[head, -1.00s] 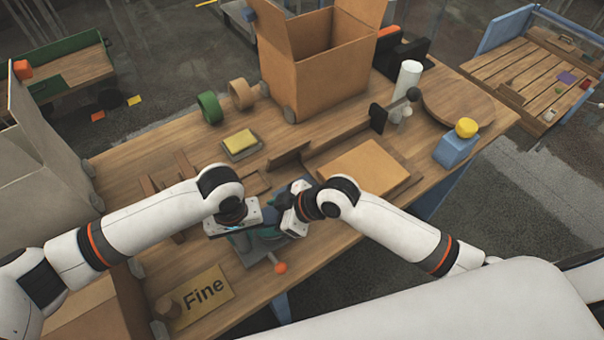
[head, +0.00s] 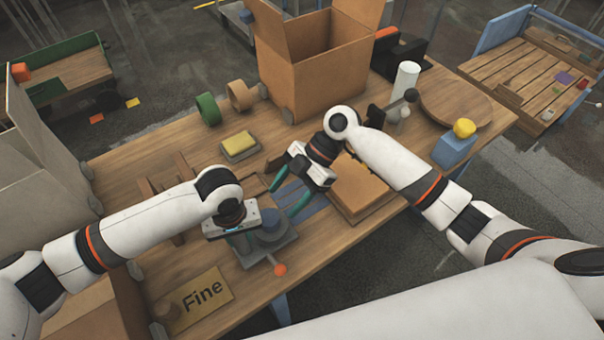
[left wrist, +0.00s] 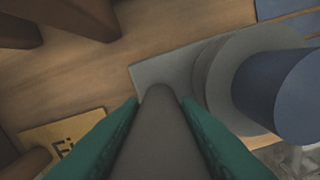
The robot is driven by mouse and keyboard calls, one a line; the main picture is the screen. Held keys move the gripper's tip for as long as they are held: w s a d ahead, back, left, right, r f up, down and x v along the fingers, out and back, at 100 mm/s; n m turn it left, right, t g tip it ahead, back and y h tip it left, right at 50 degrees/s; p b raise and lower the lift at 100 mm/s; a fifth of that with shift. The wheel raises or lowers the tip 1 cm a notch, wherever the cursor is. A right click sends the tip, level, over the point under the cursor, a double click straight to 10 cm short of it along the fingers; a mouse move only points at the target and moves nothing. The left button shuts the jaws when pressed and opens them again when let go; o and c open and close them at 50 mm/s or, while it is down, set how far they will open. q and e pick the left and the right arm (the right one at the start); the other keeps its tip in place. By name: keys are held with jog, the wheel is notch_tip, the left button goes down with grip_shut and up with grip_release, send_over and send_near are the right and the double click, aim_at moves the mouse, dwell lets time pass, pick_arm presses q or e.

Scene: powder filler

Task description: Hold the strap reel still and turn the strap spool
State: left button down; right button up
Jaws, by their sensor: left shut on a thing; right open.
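The strap reel (head: 284,250) is a grey base plate with a lever ending in an orange knob. A blue round spool (head: 268,226) stands on it. In the left wrist view, the blue spool (left wrist: 285,90) sits on a grey disc at the right. My left gripper (head: 243,242) is at the left side of the reel. Its green fingers are shut on a grey bar (left wrist: 157,130), seen in the left wrist view; the bar's lower end is out of frame. My right gripper (head: 287,198) is open and empty, beyond and right of the spool, apart from it.
Blue strips (head: 313,203) lie flat beneath the right gripper. A cardboard stack (head: 362,188) lies to their right. A yellow block on a grey tray (head: 239,148) is behind. A "Fine" card (head: 203,298) lies front left. A large open carton (head: 320,75) stands at the back.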

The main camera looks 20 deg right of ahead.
jog(key=shift+v, duration=2.6)
